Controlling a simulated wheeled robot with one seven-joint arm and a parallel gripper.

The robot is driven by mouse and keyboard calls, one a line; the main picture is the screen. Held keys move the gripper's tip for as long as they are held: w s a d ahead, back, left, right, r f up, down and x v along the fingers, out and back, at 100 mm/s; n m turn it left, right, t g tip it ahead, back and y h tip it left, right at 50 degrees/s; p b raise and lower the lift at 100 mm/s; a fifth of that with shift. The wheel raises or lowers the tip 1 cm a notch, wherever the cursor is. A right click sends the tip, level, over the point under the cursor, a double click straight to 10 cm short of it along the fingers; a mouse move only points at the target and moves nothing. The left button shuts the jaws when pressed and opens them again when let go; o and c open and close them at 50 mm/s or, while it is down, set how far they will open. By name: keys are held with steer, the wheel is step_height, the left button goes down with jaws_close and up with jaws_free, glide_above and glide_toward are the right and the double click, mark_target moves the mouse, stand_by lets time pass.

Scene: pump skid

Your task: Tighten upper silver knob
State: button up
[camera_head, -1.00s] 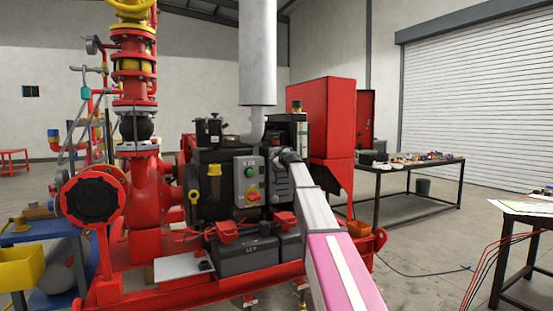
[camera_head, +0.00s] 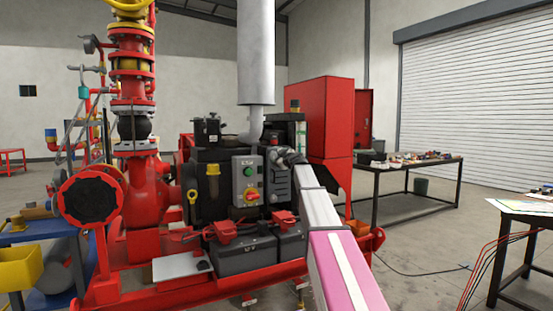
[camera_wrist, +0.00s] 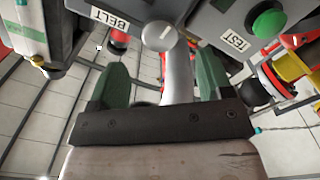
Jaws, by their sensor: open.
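A silver knob (camera_wrist: 158,36) with a round, slotted end shows at the top middle of the wrist view, beside a "BELT" label. A silver cylindrical part (camera_wrist: 178,75) extends below it between the fingers. I cannot tell whether the two are joined. My gripper (camera_wrist: 161,63) is open, with one green finger on each side of the silver part. Contact with either finger is not clear. In the head view my gripper (camera_head: 284,155) is at the dark engine panel, right of the grey control box (camera_head: 247,180), and the knob cannot be made out there.
A green button (camera_wrist: 267,19) and "TEST" label are at the upper right of the wrist view, close to the right finger. A red cabinet (camera_head: 326,120) stands behind my arm. Black battery boxes (camera_head: 245,256) sit below on the red skid.

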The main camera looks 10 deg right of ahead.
steer(key=v, duration=0.4)
steer(key=shift+s+d, duration=0.15)
steer(key=shift+s, duration=0.2)
steer(key=s+a+f+m+g, duration=0.25)
steer(key=s+f, duration=0.35)
steer(key=f, duration=0.6)
steer(key=s+a+f+m+g+h, duration=0.15)
steer(key=s+f+g, duration=0.35)
steer(key=f, duration=0.8)
steer(key=s+a+f+m+g, duration=0.1)
steer(key=s+a+f+g, duration=0.1)
steer(key=s+f, duration=0.8)
steer(key=s+d+f+m+g+h, duration=0.2)
steer(key=s+f+m+g+h, duration=0.2)
steer(key=s+f, duration=1.8)
steer(key=s+m+g, duration=0.2)
steer(key=s+g, duration=0.1)
steer(key=shift+g, duration=0.35)
steer(key=shift+s+d+f, duration=0.1)
steer(key=shift+s+d, duration=0.05)
